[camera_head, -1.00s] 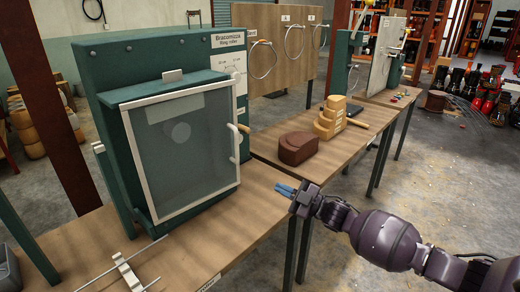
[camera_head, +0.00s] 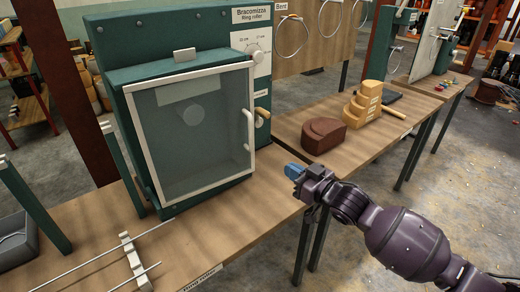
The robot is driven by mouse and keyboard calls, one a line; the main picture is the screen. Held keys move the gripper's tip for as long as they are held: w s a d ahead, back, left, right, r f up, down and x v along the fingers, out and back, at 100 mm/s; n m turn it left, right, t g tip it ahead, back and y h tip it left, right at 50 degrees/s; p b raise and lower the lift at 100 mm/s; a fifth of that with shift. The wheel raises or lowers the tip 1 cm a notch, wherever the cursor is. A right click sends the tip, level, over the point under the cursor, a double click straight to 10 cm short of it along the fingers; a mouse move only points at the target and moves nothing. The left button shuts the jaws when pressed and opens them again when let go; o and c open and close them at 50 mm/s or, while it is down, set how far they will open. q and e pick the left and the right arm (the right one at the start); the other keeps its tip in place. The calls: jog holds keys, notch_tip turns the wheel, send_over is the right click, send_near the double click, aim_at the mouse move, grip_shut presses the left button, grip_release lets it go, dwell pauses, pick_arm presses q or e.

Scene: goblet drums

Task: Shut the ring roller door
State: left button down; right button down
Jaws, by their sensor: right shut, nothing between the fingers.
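The ring roller (camera_head: 165,33) is a dark green cabinet on the wooden bench, labelled "Bracomizza Ring roller". Its door (camera_head: 195,135) is a clear panel in a pale frame, covering the front opening. A pale handle (camera_head: 248,130) stands on the door's right edge. I cannot tell whether a small gap remains between the door and the cabinet. My right gripper (camera_head: 290,170) has blue fingertips, shut and empty. It is right of the door and lower than the handle, apart from both, near the bench's front edge. My left gripper is not in view.
A brown block (camera_head: 323,135) and a stepped wooden block (camera_head: 362,105) sit on the bench farther right. Pale metal rods (camera_head: 100,262) lie at the front left, near a grey tray (camera_head: 18,240). The bench right of the cabinet is partly clear.

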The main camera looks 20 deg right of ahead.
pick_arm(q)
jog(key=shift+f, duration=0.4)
pick_arm(e)
send_near(247, 136)
jog(key=w+a, duration=0.2)
jog(key=shift+a+f, duration=0.4)
